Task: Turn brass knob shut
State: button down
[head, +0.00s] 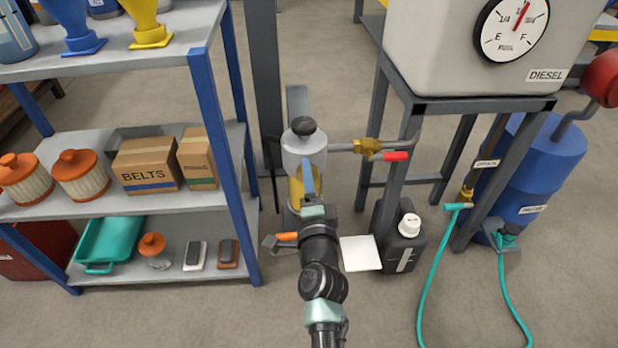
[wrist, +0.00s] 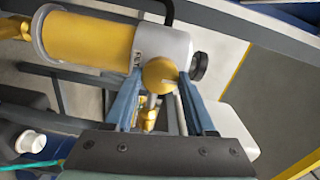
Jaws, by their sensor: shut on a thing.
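The brass knob (wrist: 160,74) is a round brass piece on the side of the grey filter head. It sits between my two blue fingers in the wrist view. My gripper (wrist: 161,80) is shut on it, one finger on each side. In the head view my gripper (head: 308,172) reaches up to the filter head (head: 304,150), and the knob is hidden there behind the fingers. The filter has a yellow bowl (wrist: 90,44) and a black cap (head: 304,126) on top.
A pipe with a brass valve and red handle (head: 396,156) runs right from the filter to the diesel tank stand. A black jug (head: 402,244) stands on the floor at right. The shelf's blue post (head: 222,150) is close on the left.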

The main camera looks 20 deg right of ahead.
jog(key=shift+c, duration=1.1)
grip_release()
jog(key=p+v, duration=0.3)
jog(key=v, duration=1)
